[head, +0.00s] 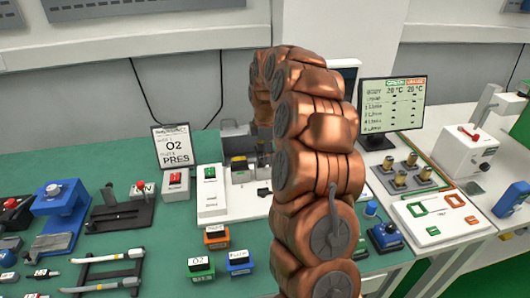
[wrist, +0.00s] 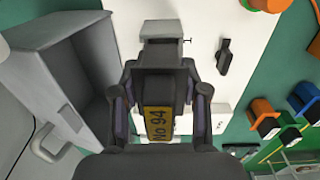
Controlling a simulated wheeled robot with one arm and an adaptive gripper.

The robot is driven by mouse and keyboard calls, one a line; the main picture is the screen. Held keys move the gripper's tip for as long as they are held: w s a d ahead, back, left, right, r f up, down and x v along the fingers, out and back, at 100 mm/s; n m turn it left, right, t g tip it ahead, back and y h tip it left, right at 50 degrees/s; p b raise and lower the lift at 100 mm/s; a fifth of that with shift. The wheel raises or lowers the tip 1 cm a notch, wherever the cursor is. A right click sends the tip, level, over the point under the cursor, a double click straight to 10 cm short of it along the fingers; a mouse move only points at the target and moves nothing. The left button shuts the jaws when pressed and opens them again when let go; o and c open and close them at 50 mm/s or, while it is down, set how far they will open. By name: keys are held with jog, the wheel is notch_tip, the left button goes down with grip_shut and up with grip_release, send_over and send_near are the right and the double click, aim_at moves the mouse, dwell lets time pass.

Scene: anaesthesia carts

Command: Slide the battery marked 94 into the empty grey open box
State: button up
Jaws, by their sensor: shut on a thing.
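The battery (wrist: 160,118) is a dark block with a yellow label reading "No 94". In the wrist view my gripper (wrist: 160,82) is shut on it, with a finger on each side. A grey open box (wrist: 45,75) stands at the left of the wrist view, its hollow facing the gripper; the part of the inside I see looks empty. The battery is to the right of this box and outside it. In the head view my copper-coloured arm hides most of the gripper and the battery.
A white board (head: 213,207) with a green switch lies below the gripper area. A sign reading "O2 PRES" (head: 174,147) stands to the left. Green (head: 200,267), orange (head: 216,238) and blue (head: 239,262) blocks stand in front. A monitor (head: 392,104) is at the right.

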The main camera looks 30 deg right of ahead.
jog(key=shift+f+b, duration=0.4)
jog(key=shift+f, duration=0.65)
jog(key=o, duration=1.1)
jog(key=shift+c, duration=0.2)
jog(key=shift+r, duration=0.1)
notch_tip(320, 180, up, 11)
jog(key=shift+s, duration=0.1)
jog(key=shift+s+r, duration=0.1)
jog(key=shift+r, duration=0.3)
